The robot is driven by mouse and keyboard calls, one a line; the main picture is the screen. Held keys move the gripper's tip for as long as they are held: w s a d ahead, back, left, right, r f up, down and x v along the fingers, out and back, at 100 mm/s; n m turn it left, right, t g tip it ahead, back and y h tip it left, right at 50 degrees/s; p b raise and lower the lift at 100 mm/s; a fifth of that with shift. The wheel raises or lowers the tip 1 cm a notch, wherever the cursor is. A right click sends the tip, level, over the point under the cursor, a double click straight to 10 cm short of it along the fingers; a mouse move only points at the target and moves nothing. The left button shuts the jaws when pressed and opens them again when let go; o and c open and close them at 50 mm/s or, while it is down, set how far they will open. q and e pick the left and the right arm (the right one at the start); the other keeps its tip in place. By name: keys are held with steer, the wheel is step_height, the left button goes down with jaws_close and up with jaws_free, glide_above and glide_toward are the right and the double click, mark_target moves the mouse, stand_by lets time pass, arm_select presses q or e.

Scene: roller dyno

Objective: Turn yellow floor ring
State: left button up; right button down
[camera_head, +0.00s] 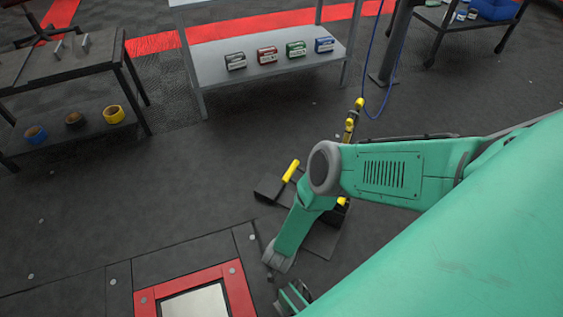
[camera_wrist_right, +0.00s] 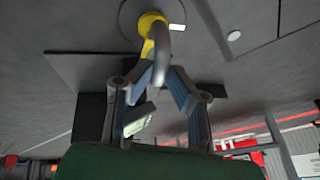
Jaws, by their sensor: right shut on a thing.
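The yellow floor ring (camera_wrist_right: 152,22) is in the upper middle of the right wrist view, at a round grey plate in the floor. A grey curved bar (camera_wrist_right: 162,52) runs from its yellow part down between my right fingers. My right gripper (camera_wrist_right: 161,78) is shut on this bar; its two fingers converge there, and the exact contact is partly hidden. In the head view my right arm reaches down to the lower middle, and the ring cannot be made out there. My left gripper is in neither view.
A red-framed floor plate (camera_head: 237,291) lies at lower left. Dark blocks with a yellow handle (camera_head: 291,171) lie beside my right forearm. A grey shelf (camera_head: 222,75) with several small boxes, a dark table (camera_head: 60,68) and a hanging blue cable (camera_head: 390,75) stand behind. The left middle floor is clear.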

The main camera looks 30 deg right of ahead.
steer(key=c, duration=1.5)
jaws_free()
steer(key=shift+c, duration=0.2)
steer(key=shift+r, duration=0.1)
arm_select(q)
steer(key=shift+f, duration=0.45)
arm_select(e)
steer(key=v, duration=1.2)
steer(key=shift+w, duration=0.1)
